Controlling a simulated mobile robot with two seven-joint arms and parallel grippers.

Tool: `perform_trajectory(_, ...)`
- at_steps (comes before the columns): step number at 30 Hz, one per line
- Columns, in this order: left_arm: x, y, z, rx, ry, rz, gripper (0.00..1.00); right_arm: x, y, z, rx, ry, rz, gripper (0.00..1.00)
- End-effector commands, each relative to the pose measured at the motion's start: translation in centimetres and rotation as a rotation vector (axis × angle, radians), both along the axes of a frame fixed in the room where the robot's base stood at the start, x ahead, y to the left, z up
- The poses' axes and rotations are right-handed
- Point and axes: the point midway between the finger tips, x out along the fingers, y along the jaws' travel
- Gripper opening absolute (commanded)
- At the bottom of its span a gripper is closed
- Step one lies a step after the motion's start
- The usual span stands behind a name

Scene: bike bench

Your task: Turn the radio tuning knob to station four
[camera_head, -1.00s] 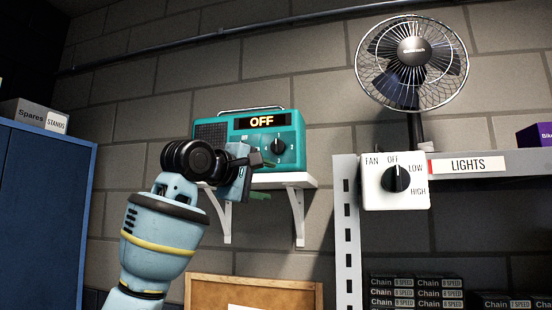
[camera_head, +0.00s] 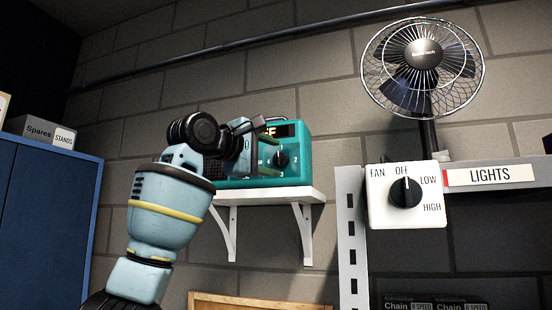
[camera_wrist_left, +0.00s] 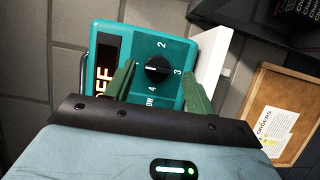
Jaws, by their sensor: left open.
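The teal radio (camera_head: 302,143) stands on a white wall shelf, partly hidden behind my left gripper and wrist. Its black tuning knob (camera_head: 281,159) shows with the digits 2 and 3 beside it. In the left wrist view the knob (camera_wrist_left: 157,69) has 2, 3 and 4 around it, and its white mark points toward the display side. The display (camera_wrist_left: 103,66) is partly covered; the letters FF show. My left gripper (camera_head: 264,147) is open, in front of the radio. In the wrist view its two green fingers lie on either side of the knob; contact is not visible. My right gripper is out of view.
The white shelf (camera_head: 275,193) has brackets below it. To the right are a white fan switch box (camera_head: 378,210) with a black knob, a wire-caged fan (camera_head: 424,66) and a metal rack (camera_head: 349,235). A blue cabinet (camera_head: 50,200) stands at left. A corkboard (camera_wrist_left: 265,85) hangs below the shelf.

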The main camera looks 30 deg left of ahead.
Motion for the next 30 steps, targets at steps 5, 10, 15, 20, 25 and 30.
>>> perform_trajectory(5,1.5,-0.3,0.2,-0.001,-0.003,0.0,0.55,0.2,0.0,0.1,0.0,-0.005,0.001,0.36)
perform_trajectory(10,2.2,-0.4,0.2,0.0,-0.003,0.0,0.55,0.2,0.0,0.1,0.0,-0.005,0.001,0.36)
perform_trajectory(15,2.3,-0.4,0.1,0.001,-0.003,0.0,0.55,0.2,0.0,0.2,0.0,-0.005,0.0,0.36)
perform_trajectory(20,2.3,-0.3,0.1,0.001,-0.003,0.0,0.45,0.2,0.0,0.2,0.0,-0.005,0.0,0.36)
perform_trajectory(25,2.3,-0.3,0.1,0.0,-0.003,0.0,0.23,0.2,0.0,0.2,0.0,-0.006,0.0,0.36)
perform_trajectory(30,2.3,-0.3,0.1,0.001,-0.003,0.0,0.1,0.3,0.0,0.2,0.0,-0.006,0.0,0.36)
